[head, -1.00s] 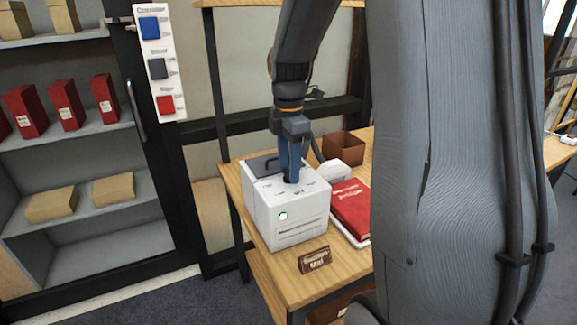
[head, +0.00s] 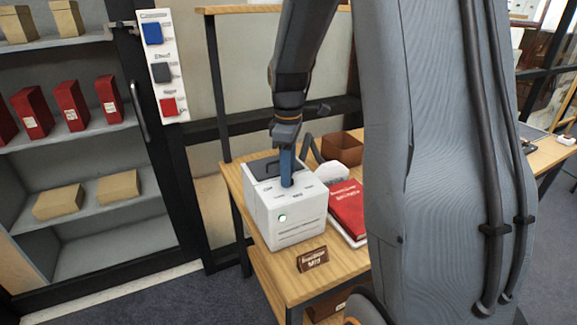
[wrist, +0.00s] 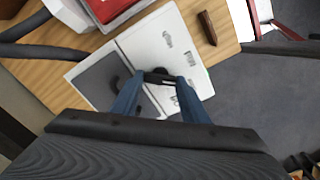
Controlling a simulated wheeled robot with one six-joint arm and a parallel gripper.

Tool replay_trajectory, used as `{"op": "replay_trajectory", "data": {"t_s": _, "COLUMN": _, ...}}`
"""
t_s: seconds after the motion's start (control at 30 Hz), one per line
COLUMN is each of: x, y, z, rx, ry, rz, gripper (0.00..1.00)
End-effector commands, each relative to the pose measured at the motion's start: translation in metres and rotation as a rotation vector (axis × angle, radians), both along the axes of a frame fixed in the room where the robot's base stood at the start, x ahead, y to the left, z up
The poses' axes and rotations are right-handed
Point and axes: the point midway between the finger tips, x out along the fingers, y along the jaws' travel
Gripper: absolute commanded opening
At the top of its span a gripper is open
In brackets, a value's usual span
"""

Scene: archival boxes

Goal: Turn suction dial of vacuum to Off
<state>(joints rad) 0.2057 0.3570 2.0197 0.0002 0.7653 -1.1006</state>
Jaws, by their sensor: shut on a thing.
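The white vacuum unit (head: 290,222) stands on the wooden table, with printed dial labels on its top and a dark panel at its back. It also shows in the wrist view (wrist: 160,45). My gripper (head: 287,182) points down onto the top of the unit. In the wrist view its two blue fingers (wrist: 160,88) close around the small black dial (wrist: 158,77). The fingers cover much of the dial, and I cannot tell which label it points to. A round greenish light shows on the unit's front.
A red book (head: 346,206) lies right of the vacuum, with a brown open box (head: 343,148) behind. A small brown sign (head: 312,259) stands at the table's front edge. A shelf of boxes (head: 70,205) is at the left.

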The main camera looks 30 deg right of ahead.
Motion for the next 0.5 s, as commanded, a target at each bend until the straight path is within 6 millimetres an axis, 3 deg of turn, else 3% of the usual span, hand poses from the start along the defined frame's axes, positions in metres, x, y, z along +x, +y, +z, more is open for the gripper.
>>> {"op": "replay_trajectory", "data": {"t_s": 0.5, "x": 0.0000, "y": -0.0001, "z": 0.0017, "rx": -0.001, "ry": -0.001, "rz": -0.488, "gripper": 0.18}}
